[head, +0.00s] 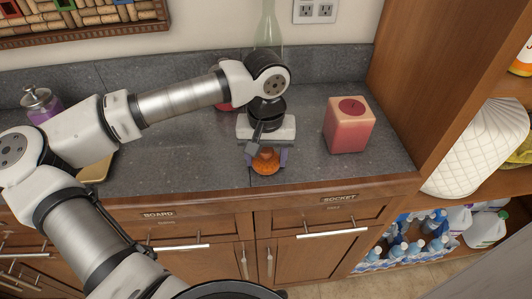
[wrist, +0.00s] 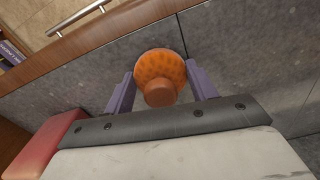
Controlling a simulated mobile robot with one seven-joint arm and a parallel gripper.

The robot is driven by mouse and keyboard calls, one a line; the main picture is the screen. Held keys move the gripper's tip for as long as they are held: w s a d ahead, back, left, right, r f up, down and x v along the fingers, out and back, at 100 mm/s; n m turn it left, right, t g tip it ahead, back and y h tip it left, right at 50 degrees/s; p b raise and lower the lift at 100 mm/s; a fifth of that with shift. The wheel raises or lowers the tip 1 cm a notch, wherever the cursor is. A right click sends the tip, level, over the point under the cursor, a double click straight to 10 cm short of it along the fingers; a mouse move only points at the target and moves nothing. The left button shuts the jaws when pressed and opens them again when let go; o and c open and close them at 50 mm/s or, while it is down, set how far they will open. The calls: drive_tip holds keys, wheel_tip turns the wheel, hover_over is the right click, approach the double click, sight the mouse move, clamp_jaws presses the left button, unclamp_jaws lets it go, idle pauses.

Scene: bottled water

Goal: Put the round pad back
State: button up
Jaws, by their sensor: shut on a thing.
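The round pad, an orange disc with a brownish knob, is between the fingers of my gripper (head: 266,157) near the counter's front edge. I take this orange piece (head: 265,164) to be the pad. In the wrist view the pad (wrist: 160,66) sits between the two purple fingers of my gripper (wrist: 160,80), which is shut on it. Its knob faces the wrist camera. Whether the pad touches the counter I cannot tell. A pink block (head: 345,136) with a darker red round area on top stands to the right; its red side (wrist: 48,145) shows in the wrist view.
The grey counter (head: 190,165) is clear around the pad. A tan board (head: 96,171) lies at left, partly behind my arm. A purple jar (head: 43,107) and a green glass bottle (head: 268,28) stand at the back. A wooden shelf unit (head: 400,90) bounds the right.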

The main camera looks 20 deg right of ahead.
sight(266, 151)
drive_tip(key=shift+f, duration=0.2)
drive_tip(key=o, duration=1)
drive_tip(key=shift+r, duration=0.1)
drive_tip(key=shift+c, duration=0.2)
drive_tip(key=shift+r, duration=0.25)
wheel_tip(266, 151, up, 12)
drive_tip(key=b, duration=0.2)
drive_tip(key=shift+f, duration=0.1)
